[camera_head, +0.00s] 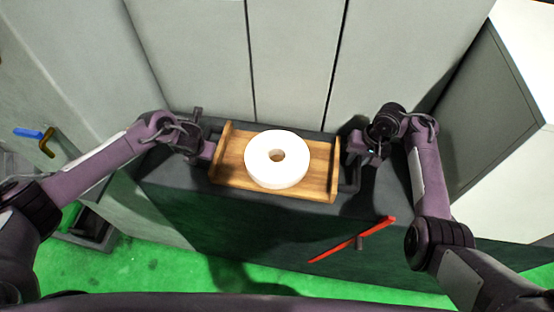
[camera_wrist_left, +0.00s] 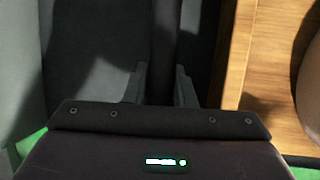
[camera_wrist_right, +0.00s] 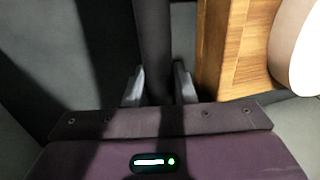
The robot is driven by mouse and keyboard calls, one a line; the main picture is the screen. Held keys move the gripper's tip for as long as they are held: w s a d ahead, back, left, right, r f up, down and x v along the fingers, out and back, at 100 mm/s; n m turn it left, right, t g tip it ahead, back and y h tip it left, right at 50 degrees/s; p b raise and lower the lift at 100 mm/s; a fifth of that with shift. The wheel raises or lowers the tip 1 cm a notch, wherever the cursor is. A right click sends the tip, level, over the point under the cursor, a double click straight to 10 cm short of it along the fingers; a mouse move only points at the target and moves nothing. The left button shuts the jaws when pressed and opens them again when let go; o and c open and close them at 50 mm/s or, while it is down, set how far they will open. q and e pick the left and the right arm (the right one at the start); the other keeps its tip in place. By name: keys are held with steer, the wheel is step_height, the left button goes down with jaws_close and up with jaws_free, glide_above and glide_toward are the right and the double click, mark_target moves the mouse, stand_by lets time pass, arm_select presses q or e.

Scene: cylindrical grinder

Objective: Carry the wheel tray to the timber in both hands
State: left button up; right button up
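The wheel tray (camera_head: 228,172) is a light wooden tray with raised end walls and a dark bar handle at each end. A white grinding wheel (camera_head: 262,172) with a centre hole lies flat in it. My left gripper (camera_head: 207,150) is at the left handle; in the left wrist view its fingers close on the dark bar (camera_wrist_left: 165,45). My right gripper (camera_head: 354,152) is at the right handle; in the right wrist view its fingers close on that bar (camera_wrist_right: 153,45). The tray looks level over the dark top; I cannot tell whether it touches. I cannot make out any timber.
The dark cabinet top (camera_head: 385,185) lies under the tray, with pale panels (camera_head: 290,60) close behind. A red bar (camera_head: 352,240) shows at the cabinet's front. A blue-handled lever (camera_head: 28,133) is on the left wall. Green floor (camera_head: 130,262) is open in front.

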arm_select(q)
jaws_close()
arm_select(e)
jaws_close()
stand_by(0.7)
